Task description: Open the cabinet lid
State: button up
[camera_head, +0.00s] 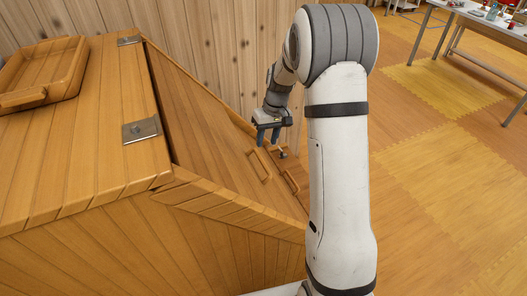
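The wooden cabinet (75,220) fills the left side of the head view. Its sloped lid (205,125) lies down over the slanted front, joined to the flat top by metal hinges (141,130). A wooden handle (261,166) stands up near the lid's lower edge. My gripper (270,142) points down just above and behind this handle, seemingly apart from it. Its two grey fingers show with a gap between them, and nothing is seen in it. My white arm hides the lid's lower right part.
A second wooden handle (291,182) shows just right of the lid handle. A wooden tray-like piece (45,70) lies on the cabinet top. A plank wall (215,45) stands close behind. Tables (478,18) with small items stand far right; the floor (440,170) between is clear.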

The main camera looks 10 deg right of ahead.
aim_at(262, 160)
jog(key=f, duration=0.2)
jog(key=a+f, duration=0.1)
jog(key=f, duration=0.2)
jog(key=f+p, duration=0.1)
jog(key=f, duration=0.2)
jog(key=shift+a, duration=0.2)
jog(key=shift+c, duration=0.6)
grip_shut()
